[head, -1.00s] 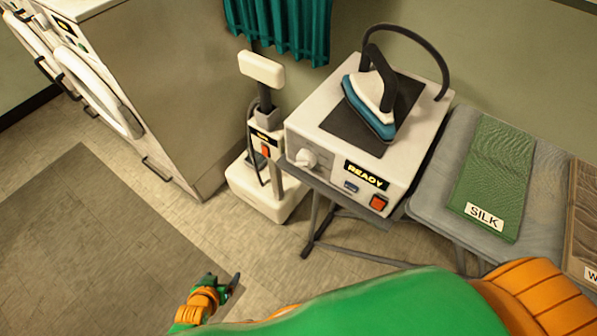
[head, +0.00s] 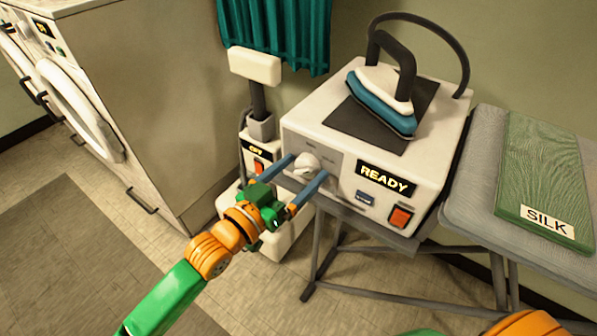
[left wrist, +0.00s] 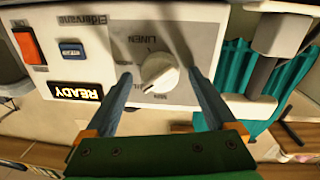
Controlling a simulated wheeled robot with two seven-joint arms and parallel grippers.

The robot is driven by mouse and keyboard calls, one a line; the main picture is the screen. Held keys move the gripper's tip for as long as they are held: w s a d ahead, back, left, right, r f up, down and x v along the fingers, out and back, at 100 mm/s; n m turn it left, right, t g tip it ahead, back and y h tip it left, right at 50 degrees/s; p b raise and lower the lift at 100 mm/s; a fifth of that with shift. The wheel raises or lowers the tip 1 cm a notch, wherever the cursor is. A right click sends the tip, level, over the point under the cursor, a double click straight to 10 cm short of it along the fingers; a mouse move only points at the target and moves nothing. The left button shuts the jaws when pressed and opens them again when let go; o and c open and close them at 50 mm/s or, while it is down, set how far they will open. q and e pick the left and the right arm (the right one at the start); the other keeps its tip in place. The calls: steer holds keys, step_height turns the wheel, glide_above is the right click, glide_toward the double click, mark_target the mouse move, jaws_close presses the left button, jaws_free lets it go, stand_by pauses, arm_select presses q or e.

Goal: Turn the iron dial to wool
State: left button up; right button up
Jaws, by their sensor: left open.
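The iron station (head: 330,130) is a white box with a blue and white iron (head: 384,92) on the dark pad on its top. Its white dial (head: 307,166) is on the left of its front face and also shows in the left wrist view (left wrist: 159,73). The word LINEN reads beside the dial; the other markings are too small to read surely. My left gripper (head: 306,170) is open, its blue fingers on either side of the dial, apparently apart from it. It also shows in the left wrist view (left wrist: 159,82). My right gripper is not in view.
A lit READY display (head: 386,179), a red switch (head: 400,216) and a small blue button (head: 365,199) are right of the dial. A white steamer stand (head: 256,66) stands close on the left. Green SILK cloth (head: 545,180) lies on the grey board at right.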

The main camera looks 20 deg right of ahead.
arm_select(q)
steer(key=c, duration=1.4)
steer(key=shift+o, duration=0.2)
steer(key=m+p, duration=0.1)
steer(key=m, duration=0.1)
steer(key=shift+r+m+p, duration=0.15)
steer(key=shift+m+p, duration=0.15)
steer(key=shift+s+m+p, duration=0.1)
steer(key=shift+m+p, duration=0.6)
steer(key=shift+m, duration=0.5)
steer(key=shift+m+y+p, duration=0.5)
steer(key=shift+m+p, duration=0.5)
steer(key=shift+m, duration=1.1)
